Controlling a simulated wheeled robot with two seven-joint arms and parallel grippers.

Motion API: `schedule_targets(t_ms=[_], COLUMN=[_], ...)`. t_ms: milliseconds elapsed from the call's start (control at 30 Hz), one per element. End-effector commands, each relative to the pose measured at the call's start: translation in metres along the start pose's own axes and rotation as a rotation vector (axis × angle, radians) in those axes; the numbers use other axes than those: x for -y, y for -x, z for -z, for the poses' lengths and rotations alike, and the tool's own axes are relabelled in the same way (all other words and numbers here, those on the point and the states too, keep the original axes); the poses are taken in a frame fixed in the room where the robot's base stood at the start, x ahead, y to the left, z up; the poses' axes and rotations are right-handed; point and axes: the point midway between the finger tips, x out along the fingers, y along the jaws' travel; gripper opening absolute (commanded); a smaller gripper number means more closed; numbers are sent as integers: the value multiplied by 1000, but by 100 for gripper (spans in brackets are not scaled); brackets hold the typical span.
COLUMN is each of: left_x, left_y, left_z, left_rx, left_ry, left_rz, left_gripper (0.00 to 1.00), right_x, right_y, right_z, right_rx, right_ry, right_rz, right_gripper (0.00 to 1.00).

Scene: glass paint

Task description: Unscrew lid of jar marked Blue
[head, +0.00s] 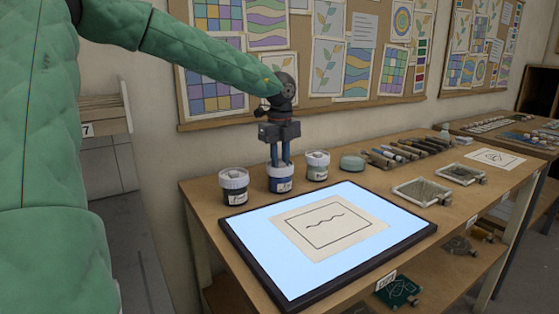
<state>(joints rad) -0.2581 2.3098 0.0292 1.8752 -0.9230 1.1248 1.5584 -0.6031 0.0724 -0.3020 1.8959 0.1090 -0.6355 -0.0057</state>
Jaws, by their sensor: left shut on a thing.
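Three small lidded jars stand in a row at the back left of the table. The fingers hide part of the lid. The left jar (234,190) is dark with a white lid, and the right jar (317,167) is greyish with a white lid. Both stand upright, apart from the gripper. My right gripper is not in view.
A lit light panel (240,229) with a paper drawing (331,224) lies in front of the jars. A round greenish dish (352,162), several rolled tools (405,150) and two trays (421,191) lie to the right. A pinboard wall is close behind.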

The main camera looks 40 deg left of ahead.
Motion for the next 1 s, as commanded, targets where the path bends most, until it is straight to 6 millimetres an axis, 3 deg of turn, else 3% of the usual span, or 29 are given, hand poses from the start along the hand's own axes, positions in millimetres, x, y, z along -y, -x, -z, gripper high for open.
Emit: schedule_targets(t_ms=[33,600,1000], left_x=[-7,-7,-7], left_y=[-24,-23,-22], left_z=[2,1,1], left_rx=[-15,-12,-12], left_ry=[18,216,234], left_rz=[-24,-25,-25], left_gripper=[0,0,0], right_x=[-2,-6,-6], right_y=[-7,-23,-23], right_z=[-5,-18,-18], right_rx=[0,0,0], right_ry=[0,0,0], right_rz=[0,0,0], right_gripper=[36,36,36])
